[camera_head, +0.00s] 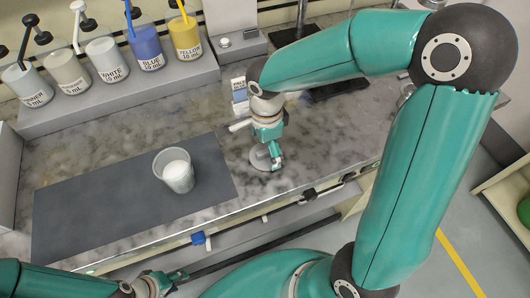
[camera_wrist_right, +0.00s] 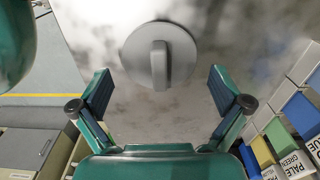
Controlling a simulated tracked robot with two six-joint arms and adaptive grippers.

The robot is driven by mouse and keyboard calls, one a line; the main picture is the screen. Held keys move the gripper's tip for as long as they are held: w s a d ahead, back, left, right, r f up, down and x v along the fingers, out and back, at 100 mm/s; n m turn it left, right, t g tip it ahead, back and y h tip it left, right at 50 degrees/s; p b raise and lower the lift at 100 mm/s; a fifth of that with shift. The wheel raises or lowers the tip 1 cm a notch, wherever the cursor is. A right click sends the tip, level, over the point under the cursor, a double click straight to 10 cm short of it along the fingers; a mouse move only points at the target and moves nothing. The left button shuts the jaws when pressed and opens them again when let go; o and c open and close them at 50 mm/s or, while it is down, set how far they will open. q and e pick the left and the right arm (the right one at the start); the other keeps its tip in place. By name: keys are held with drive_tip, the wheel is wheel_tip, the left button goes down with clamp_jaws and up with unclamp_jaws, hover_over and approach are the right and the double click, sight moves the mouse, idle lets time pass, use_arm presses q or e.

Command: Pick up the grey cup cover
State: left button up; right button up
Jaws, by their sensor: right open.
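The grey cup cover (camera_wrist_right: 183,50) is a round disc with a raised bar-shaped handle. It lies flat on the marble countertop, and in the head view the cover (camera_head: 259,158) is partly hidden by my right gripper. My right gripper (camera_wrist_right: 160,76) is open and empty, its fingers spread to either side of the handle's line, with the handle just ahead between them. In the head view my right gripper (camera_head: 275,158) points down over the cover. My left gripper (camera_head: 165,281) is at the bottom left, below the counter's front edge; its fingers are too small to read.
A translucent cup (camera_head: 175,179) with white contents stands on the dark grey mat (camera_head: 80,215). Several labelled pump bottles, including blue (camera_head: 146,47) and yellow (camera_head: 184,36), stand on a grey rack (camera_head: 130,100) at the back. Marble between mat and rack is clear.

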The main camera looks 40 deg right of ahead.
drive_tip(key=shift+f, duration=0.9)
drive_tip(key=shift+c, duration=0.3)
drive_tip(key=c, duration=0.8)
drive_tip(key=shift+s+a, duration=0.1)
drive_tip(key=shift+s, duration=0.05)
drive_tip(key=c, duration=0.3)
